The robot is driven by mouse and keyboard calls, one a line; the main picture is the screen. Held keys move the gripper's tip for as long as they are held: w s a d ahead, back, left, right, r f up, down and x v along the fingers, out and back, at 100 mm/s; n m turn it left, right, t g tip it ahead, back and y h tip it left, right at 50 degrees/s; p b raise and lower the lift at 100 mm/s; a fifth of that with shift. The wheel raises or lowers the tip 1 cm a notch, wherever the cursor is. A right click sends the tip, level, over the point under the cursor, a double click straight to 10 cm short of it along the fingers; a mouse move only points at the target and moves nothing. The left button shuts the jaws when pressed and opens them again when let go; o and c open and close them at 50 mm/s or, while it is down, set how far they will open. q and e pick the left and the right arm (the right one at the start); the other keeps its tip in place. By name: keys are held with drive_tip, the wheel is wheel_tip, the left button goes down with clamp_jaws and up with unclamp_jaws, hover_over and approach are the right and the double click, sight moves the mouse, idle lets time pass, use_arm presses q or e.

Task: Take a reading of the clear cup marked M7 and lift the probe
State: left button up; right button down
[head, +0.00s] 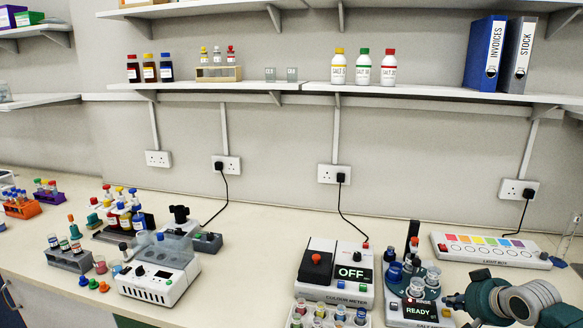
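A meter whose screen says READY (419,311) stands at the right front of the bench. Clear cups (433,275) and blue-topped items (395,272) are clustered on it. Their markings are too small to read, so I cannot tell which cup is M7. A dark upright part (413,246) rises at the back of this meter; I cannot tell whether it is the probe. My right gripper (453,302) comes in from the lower right, its dark fingers close beside the READY meter's right edge. Its finger gap is not clear. My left gripper is not in view.
A colour meter showing OFF (350,273) stands just left, with a rack of vials (327,317) in front. A light box (490,249) lies behind my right arm. A white lidded machine (158,275) and bottles stand at left. Bench between them is clear.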

sight(448, 313)
drive_tip(key=shift+f, duration=0.1)
drive_tip(key=shift+f, duration=0.35)
drive_tip(key=shift+f, duration=0.5)
idle(0.8)
drive_tip(key=shift+r, duration=0.15)
drive_tip(key=shift+r+p, duration=0.8)
drive_tip(key=shift+p, duration=0.25)
wheel_tip(448, 313, up, 6)
drive_tip(key=p, duration=0.5)
drive_tip(key=shift+p, duration=0.4)
